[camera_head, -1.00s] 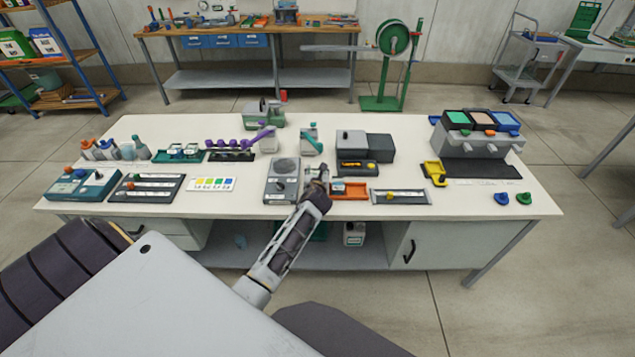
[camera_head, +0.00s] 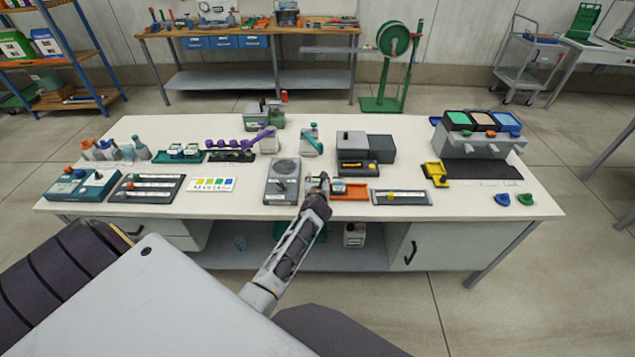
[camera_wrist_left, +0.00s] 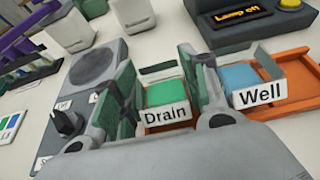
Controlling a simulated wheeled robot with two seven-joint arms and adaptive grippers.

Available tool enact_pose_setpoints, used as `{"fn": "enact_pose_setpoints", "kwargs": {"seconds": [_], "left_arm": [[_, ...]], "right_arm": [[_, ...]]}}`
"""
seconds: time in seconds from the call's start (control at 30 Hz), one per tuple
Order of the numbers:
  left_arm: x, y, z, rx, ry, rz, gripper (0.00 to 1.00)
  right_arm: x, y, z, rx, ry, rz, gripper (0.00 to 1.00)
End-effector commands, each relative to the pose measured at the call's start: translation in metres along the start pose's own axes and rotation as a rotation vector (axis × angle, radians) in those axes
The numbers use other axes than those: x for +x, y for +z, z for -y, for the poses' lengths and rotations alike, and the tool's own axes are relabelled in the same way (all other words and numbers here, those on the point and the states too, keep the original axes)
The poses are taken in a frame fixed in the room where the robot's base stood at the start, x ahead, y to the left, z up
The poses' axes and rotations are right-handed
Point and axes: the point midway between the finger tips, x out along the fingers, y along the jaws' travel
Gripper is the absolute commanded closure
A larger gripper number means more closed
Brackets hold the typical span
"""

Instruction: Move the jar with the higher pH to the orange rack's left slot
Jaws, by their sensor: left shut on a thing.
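My left gripper (camera_head: 321,182) is at the left end of the orange rack (camera_head: 352,192). In the left wrist view its fingers (camera_wrist_left: 157,66) are closed on both sides of a clear jar with green content, labelled Drain (camera_wrist_left: 166,116). A second clear jar with blue content, labelled Well (camera_wrist_left: 258,94), sits just to the right, outside the fingers, at the orange rack (camera_wrist_left: 275,112). The fingers hide the rack's left part, so I cannot tell whether the Drain jar rests in the left slot or hangs just above it. My right gripper is not in view.
A grey device with a dial (camera_head: 282,182) stands close left of my gripper. A dark box showing "Lamp off" (camera_wrist_left: 248,14) is behind the rack. A grey tray (camera_head: 401,197) lies right of it. A green rack (camera_head: 178,155) and colour chart (camera_head: 211,185) are further left.

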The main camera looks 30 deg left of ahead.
Motion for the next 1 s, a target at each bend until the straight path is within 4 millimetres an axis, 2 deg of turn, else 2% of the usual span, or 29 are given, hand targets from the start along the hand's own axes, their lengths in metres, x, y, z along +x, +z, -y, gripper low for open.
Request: {"fn": "enact_pose_setpoints", "kwargs": {"seconds": [0.23, 0.27, 0.33, 0.8, 1.0], "left_arm": [[0.001, -0.002, 0.000, 0.001, 0.000, 0.001, 0.82], [0.001, -0.003, 0.000, 0.001, 0.000, 0.000, 0.55], [0.001, -0.003, 0.000, 0.000, 0.000, 0.000, 0.47], [-0.001, 0.001, 0.000, -0.001, 0.000, 0.000, 0.47], [-0.011, 0.000, 0.000, 0.001, -0.001, 0.001, 0.47]], "right_arm": [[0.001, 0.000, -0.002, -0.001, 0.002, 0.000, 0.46], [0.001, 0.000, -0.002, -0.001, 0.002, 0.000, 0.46], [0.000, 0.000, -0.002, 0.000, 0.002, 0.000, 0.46], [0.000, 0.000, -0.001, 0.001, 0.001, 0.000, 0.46], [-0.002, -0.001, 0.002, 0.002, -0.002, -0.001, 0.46]]}}
